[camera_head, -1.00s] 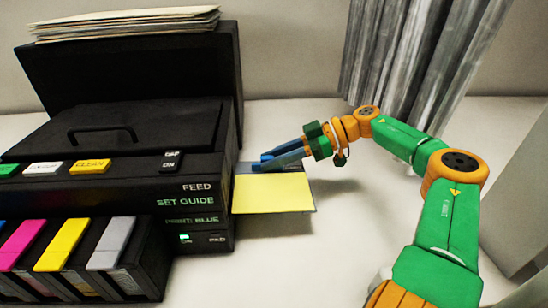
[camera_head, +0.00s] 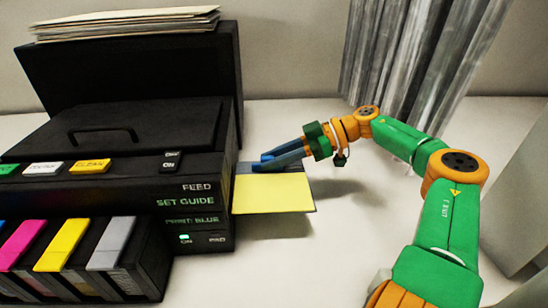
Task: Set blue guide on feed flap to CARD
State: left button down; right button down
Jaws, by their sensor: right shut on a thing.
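The feed flap (camera_head: 242,168) sticks out from the right side of the black printer, with a yellow card (camera_head: 272,194) lying on it. The small blue guide (camera_head: 263,159) is at the far edge of the card, near the printer's side wall. My right gripper (camera_head: 268,160) reaches in from the right, low over the flap, and is shut on the blue guide. Its fingers partly hide the guide and the flap's far edge. No CARD mark is readable on the flap. My left gripper is not in view.
The black printer (camera_head: 120,185) fills the left, its panel reading FEED, SET GUIDE and PRINT: BLUE, with a green light lit. Coloured cartridges (camera_head: 62,245) stand at its front. A grey curtain (camera_head: 405,60) hangs behind my right arm. The white table right of the flap is clear.

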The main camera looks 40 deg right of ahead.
dwell(0.4)
jog(key=shift+s, duration=0.1)
jog(key=shift+s+a, duration=0.2)
jog(key=shift+a, duration=0.05)
jog(key=c, duration=0.8)
grip_release()
jog(key=shift+w+d, duration=0.1)
jog(key=shift+d+r, duration=0.15)
jog(key=shift+r, duration=0.05)
jog(key=shift+p+v, duration=0.65)
jog(key=shift+v, duration=2.75)
jog(key=shift+f, duration=0.25)
